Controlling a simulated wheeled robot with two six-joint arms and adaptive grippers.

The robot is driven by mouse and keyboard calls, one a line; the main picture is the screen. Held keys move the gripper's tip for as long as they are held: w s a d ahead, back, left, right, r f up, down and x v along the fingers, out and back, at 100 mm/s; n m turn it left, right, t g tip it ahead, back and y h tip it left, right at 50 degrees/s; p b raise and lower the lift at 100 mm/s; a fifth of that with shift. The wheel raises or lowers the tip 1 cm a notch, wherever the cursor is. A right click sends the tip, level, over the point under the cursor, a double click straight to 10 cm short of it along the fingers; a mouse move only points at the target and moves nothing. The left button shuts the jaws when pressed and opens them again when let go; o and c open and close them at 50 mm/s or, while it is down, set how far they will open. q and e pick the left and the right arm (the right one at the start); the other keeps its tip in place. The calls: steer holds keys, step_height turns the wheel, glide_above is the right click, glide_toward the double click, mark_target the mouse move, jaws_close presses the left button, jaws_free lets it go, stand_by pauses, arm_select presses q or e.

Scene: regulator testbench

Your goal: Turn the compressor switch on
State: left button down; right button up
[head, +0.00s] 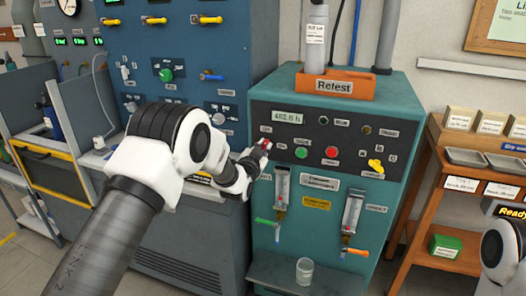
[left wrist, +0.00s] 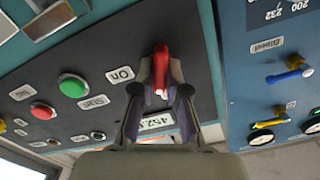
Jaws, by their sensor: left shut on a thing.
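The teal compressor cabinet (head: 345,88) stands at the centre right, with a black control panel across its upper front. A red switch lever (left wrist: 161,62) sits on the panel beside a label reading "On" in the left wrist view; its red also shows at the gripper's tip in the head view (head: 266,144). My left gripper (head: 261,151) is shut on this lever, one finger on each side, and it also shows in the left wrist view (left wrist: 160,92). The fingers and arm hide part of the panel's left end. My right gripper is out of view.
The panel also carries a display (head: 288,118), a green button (head: 301,153), a red button (head: 332,152) and a yellow knob (head: 376,165). Below are two flow gauges and a glass (head: 304,270) on a shelf. A blue cabinet (head: 205,60) adjoins on the left.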

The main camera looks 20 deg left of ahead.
arm_select(q)
steer(key=m+b, duration=0.1)
steer(key=m, duration=0.2)
steer(key=m+b, duration=0.1)
steer(key=m, duration=0.2)
steer(key=shift+d+f, duration=0.1)
steer(key=shift+f, duration=0.1)
steer(key=shift+f+m+b, duration=0.1)
steer(key=shift+m+b, duration=1.15)
steer(key=shift+m, duration=2.25)
steer(key=c, duration=1.2)
jaws_free()
steer(key=shift+d, duration=0.1)
steer(key=s, duration=1.2)
steer(key=shift+a, duration=0.2)
